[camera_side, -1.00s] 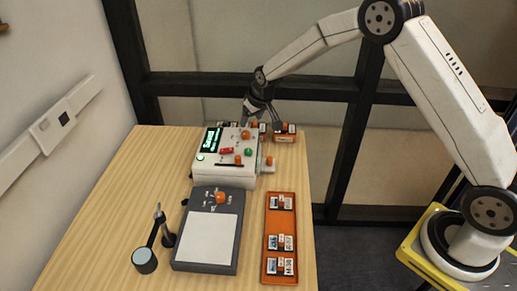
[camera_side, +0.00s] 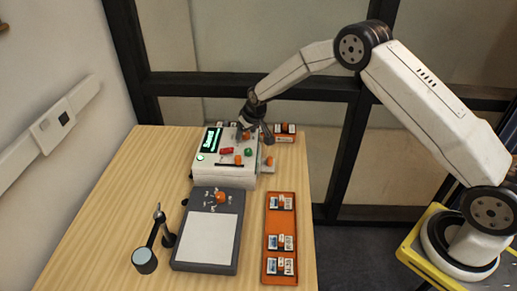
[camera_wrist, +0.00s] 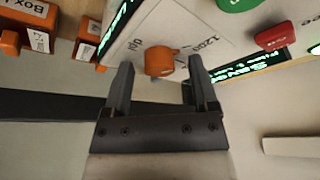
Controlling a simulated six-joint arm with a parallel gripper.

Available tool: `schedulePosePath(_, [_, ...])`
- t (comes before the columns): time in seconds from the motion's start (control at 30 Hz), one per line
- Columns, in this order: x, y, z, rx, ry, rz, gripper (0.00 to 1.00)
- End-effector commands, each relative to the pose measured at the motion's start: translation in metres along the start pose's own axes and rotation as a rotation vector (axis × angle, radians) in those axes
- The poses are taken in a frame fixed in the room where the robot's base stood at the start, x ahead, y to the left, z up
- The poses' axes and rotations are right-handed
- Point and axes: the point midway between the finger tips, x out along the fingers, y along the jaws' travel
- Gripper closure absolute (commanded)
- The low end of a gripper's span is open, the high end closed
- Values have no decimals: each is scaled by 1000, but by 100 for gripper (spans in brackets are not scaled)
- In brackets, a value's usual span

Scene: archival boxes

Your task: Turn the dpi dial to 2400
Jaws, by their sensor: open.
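The orange dpi dial (camera_wrist: 160,61) sits on the pale face of the white control box (camera_side: 225,175). In the wrist view a "1200" marking is beside it; other print is hard to read. My gripper (camera_wrist: 161,68) is open, with one finger on each side of the dial and visible gaps, so it does not hold it. In the side view my gripper (camera_side: 254,136) is over the back right of the box. The box also carries a green-lit display (camera_side: 212,140), a red button (camera_side: 227,151) and a green button (camera_side: 248,152).
A grey flatbed unit (camera_side: 207,240) with an orange knob (camera_side: 221,198) stands in front of the box. An orange tray (camera_side: 281,220) with several labelled pieces is at the right table edge. A magnifier (camera_side: 145,260) is front left. Small labelled boxes (camera_side: 284,132) stand behind.

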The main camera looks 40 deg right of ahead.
Motion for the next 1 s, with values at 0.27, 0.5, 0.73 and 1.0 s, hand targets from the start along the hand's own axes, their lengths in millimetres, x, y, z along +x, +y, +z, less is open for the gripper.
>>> schedulePosePath(0.27, [0,0,0,0,0,0,34])
schedulePosePath(0.5, [0,0,0,0,0,0,100])
schedulePosePath(0.73, [0,0,0,3,0,2,100])
schedulePosePath(1.0, [0,-1,0,42,0,17,100])
